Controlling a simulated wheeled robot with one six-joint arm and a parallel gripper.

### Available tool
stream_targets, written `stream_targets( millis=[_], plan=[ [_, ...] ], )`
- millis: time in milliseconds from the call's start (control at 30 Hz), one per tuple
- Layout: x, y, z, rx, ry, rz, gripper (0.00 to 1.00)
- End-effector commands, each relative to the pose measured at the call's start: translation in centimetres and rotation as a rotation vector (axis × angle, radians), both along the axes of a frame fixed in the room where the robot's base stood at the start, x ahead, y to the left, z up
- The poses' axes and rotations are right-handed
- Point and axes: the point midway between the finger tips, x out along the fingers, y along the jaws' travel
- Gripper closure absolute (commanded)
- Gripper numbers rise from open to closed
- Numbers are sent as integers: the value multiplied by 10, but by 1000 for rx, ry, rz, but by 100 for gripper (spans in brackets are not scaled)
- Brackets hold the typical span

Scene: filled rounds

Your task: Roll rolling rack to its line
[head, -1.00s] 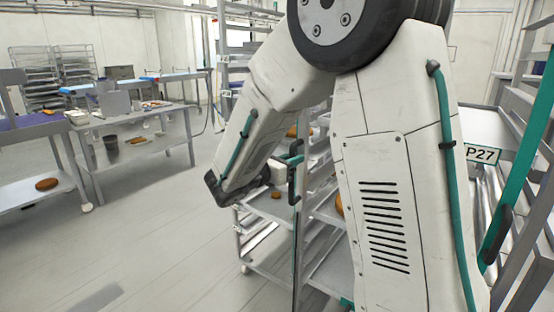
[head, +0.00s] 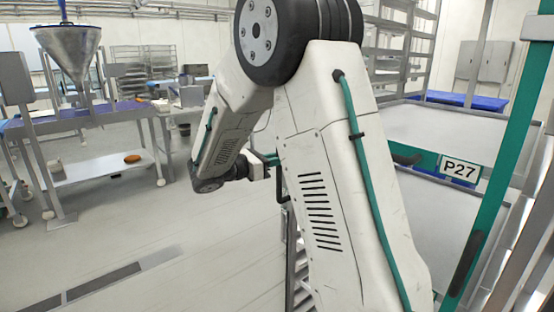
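A rolling rack with teal posts and wide grey shelves fills the right of the head view. Its teal crossbar (head: 425,161) carries a white P27 label (head: 460,170). My gripper (head: 272,160) is left of the rack, beside a dark upright bar (head: 280,185). My arm hides part of both, so I cannot tell whether the fingers are open or shut, or whether they touch the bar. A dark grey strip (head: 105,283) runs across the floor at the lower left; I cannot tell whether it is the rack's line.
A steel funnel (head: 68,50) stands at the left by a workbench (head: 90,115). A round brown loaf (head: 132,158) lies on the bench's lower shelf (head: 95,170). Tall shelving (head: 408,40) stands behind the rack.

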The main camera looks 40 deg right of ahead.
Motion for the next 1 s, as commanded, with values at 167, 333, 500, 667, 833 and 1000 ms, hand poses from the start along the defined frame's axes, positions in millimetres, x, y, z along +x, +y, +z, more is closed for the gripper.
stream_targets(
  millis=[167,333,500,667,833,1000],
  plan=[
    [-3,-4,-1,1,4,-17,100],
    [-3,-5,-1,1,4,-19,100],
    [-3,-6,-1,1,3,-19,78],
    [-3,-6,-1,0,2,-18,66],
    [-2,-5,0,0,1,-17,66],
    [2,11,-1,1,1,-13,66]
  ],
)
